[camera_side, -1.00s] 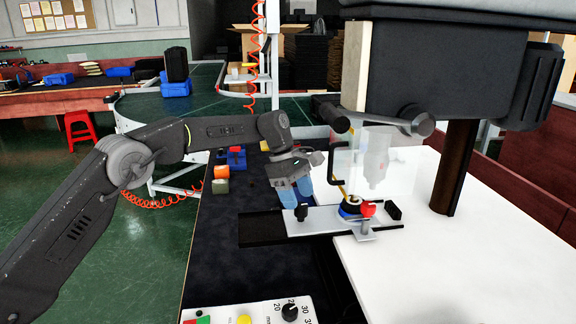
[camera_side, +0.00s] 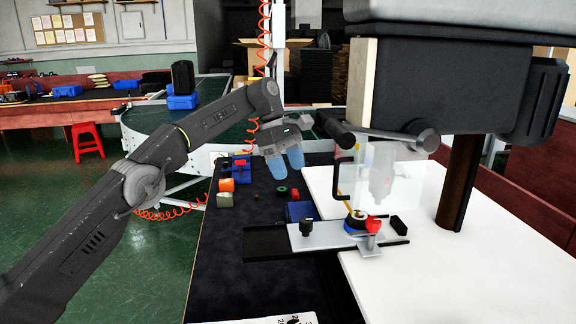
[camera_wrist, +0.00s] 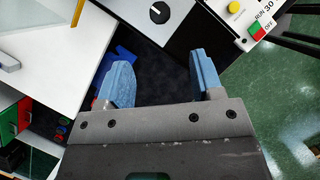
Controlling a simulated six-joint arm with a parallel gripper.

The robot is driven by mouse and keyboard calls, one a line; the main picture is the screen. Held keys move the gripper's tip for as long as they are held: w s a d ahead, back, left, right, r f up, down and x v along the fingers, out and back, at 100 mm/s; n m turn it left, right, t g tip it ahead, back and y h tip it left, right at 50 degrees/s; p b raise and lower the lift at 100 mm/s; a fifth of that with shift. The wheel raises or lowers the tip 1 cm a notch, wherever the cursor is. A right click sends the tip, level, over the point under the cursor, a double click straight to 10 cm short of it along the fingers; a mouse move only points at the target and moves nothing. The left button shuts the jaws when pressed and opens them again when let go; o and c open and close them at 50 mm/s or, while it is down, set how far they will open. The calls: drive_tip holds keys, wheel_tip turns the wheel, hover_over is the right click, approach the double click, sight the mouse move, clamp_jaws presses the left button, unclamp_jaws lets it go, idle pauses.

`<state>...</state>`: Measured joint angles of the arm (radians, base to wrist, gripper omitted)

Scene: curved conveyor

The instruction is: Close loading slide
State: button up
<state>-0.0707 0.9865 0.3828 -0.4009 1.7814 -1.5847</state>
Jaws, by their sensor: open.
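The loading slide (camera_side: 328,241) is a flat silver plate on a black rail (camera_side: 262,243), with an upright black knob (camera_side: 306,227) near its left end. A red clamp (camera_side: 373,225) and a blue-based round part (camera_side: 354,224) are at its right half, beside the clear guard. My gripper (camera_side: 286,168) is above and behind the knob, apart from it, with two blue fingers pointing down. In the wrist view my gripper (camera_wrist: 160,68) is open and nothing is between its fingers. A black knob with a white mark (camera_wrist: 157,12) shows beyond the fingertips, apparently the slide's.
The clear guard (camera_side: 384,175) and the dark press head (camera_side: 440,100) stand over the slide's right part. A blue block (camera_side: 299,211) lies behind the knob.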

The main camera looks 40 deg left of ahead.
sight(284, 231)
drive_tip(key=shift+a, duration=0.15)
drive_tip(key=c, duration=0.3)
drive_tip(key=shift+a+f+n, duration=0.1)
drive_tip(key=shift+a+n, duration=0.15)
drive_tip(key=shift+n, duration=0.25)
drive_tip(key=shift+c, duration=0.6)
drive_tip(key=a+n, duration=0.1)
drive_tip(key=s+a+f+n+t, duration=0.1)
drive_tip(key=n, duration=0.1)
drive_tip(key=s+a+f+n+t, duration=0.1)
drive_tip(key=a, duration=0.1)
drive_tip(key=shift+f+n, duration=0.15)
drive_tip(key=shift+n, duration=0.15)
drive_tip(key=c, duration=0.6)
drive_tip(key=s+f+n, duration=0.1)
drive_tip(key=s+a+f+n, duration=0.1)
drive_tip(key=s, duration=0.1)
drive_tip(key=s+a+f+n+t+y, duration=0.1)
drive_tip(key=shift+s+a+f, duration=0.25)
drive_tip(key=shift+s, duration=0.15)
clamp_jaws()
drive_tip(key=x, duration=0.9)
drive_tip(key=shift+f, duration=0.3)
drive_tip(key=shift+w+d+f, duration=0.25)
drive_tip(key=shift+w+d, duration=0.55)
drive_tip(key=shift+w, duration=0.1)
drive_tip(key=shift+w+d, duration=0.65)
